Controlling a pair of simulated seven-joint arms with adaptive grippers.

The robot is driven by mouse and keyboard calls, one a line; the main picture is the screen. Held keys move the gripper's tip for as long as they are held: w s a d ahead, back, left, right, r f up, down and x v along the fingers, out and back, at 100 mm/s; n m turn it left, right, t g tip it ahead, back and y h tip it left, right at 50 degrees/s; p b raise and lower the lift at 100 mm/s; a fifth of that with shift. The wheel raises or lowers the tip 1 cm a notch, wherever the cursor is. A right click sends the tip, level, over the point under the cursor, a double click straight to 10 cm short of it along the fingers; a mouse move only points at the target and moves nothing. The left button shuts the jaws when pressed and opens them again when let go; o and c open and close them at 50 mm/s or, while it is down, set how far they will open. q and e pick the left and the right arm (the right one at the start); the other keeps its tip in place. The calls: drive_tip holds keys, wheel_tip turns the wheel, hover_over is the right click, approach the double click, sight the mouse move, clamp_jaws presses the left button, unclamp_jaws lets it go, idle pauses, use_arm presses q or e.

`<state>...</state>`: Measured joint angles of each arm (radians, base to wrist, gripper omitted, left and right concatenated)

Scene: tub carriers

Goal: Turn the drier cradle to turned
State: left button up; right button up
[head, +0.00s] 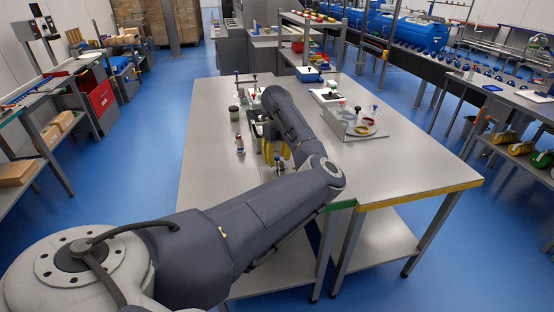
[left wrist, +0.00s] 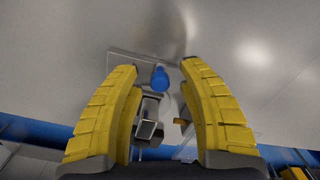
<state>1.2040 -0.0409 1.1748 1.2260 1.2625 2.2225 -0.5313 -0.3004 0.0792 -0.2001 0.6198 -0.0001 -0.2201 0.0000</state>
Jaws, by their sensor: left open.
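My left gripper (head: 277,156) is over the near part of the grey table, its yellow fingers pointing down. In the left wrist view, the two yellow fingers of the left gripper (left wrist: 158,68) are spread wide and hold nothing. A blue round-topped knob (left wrist: 160,78) shows between the fingertips, apart from both. A grey metal bracket-like part (left wrist: 148,122) lies between the fingers; it may belong to the drier cradle, but I cannot tell. In the head view, my arm and fingers hide most of this fixture. My right gripper is out of view.
A dark cup (head: 234,113) and a small bottle (head: 240,146) stand left of my gripper. A grey tray with coloured rings (head: 344,127) and a white box (head: 323,98) stand to the right. The table's near right part (head: 410,180) is clear.

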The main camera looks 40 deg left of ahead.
use_arm(q)
drive_tip(key=shift+f, duration=0.25)
clamp_jaws()
idle(0.3)
